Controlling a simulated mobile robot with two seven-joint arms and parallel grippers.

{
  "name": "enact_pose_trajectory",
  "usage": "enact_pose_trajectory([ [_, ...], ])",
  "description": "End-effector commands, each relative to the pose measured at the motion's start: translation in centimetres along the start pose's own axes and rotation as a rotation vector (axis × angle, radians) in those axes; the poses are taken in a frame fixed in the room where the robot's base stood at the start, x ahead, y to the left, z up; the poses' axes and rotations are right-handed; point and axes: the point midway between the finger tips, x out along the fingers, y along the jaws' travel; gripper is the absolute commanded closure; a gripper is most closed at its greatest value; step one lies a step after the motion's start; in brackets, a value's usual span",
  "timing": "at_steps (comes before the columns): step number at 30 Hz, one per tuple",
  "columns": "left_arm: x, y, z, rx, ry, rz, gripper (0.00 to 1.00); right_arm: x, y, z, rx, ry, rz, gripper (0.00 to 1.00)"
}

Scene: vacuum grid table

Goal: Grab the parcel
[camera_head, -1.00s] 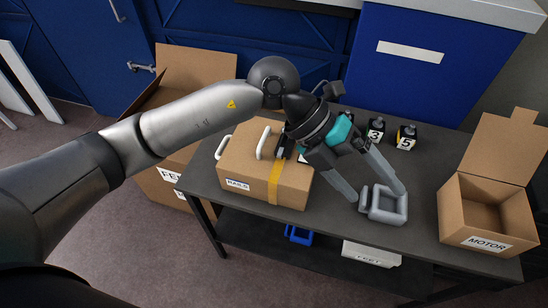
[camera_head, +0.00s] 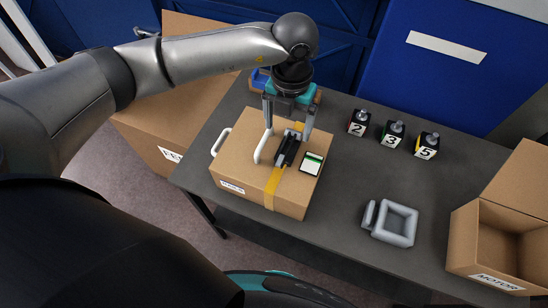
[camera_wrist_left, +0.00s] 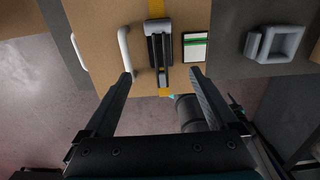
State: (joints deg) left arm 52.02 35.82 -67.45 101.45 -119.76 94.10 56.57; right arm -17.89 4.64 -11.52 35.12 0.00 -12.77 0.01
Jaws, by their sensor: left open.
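The parcel (camera_head: 240,165) is a closed brown cardboard box on the grey table, with yellow tape, a label at its front and white handles. In the left wrist view the parcel (camera_wrist_left: 100,75) fills the upper middle. On its top lie a black device (camera_head: 288,149) and a small white and green item (camera_head: 312,163). My left gripper (camera_head: 287,135) is open above the parcel's top, its fingers pointing down on either side of the black device. In the left wrist view the open fingers (camera_wrist_left: 162,78) flank it too. Whether they touch the box I cannot tell. My right gripper is not in view.
A grey tray-like frame (camera_head: 391,222) lies on the table (camera_head: 340,215) to the right. An open box labelled MOTOR (camera_head: 470,240) is at the right edge. Another open carton (camera_head: 150,125) stands left of the table.

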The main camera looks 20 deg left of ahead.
Motion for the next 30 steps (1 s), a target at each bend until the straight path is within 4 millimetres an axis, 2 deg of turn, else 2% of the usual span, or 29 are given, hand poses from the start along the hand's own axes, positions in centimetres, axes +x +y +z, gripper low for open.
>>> enact_pose_trajectory([
  [1,1.1,0.0,-0.1,-0.001,0.003,0.0,0.07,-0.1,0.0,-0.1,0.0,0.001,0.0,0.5],
  [4,2.6,-0.1,0.0,0.001,0.002,-0.001,0.07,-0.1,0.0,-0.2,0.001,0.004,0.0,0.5],
  [11,4.2,-0.1,0.0,0.001,0.0,-0.001,0.07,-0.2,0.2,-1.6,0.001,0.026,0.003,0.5],
  [21,8.6,-0.1,0.1,0.001,0.001,-0.002,0.07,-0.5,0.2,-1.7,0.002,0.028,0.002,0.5],
  [30,9.1,-0.1,0.1,0.002,-0.002,-0.002,0.07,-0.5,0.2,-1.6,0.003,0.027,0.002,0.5],
])
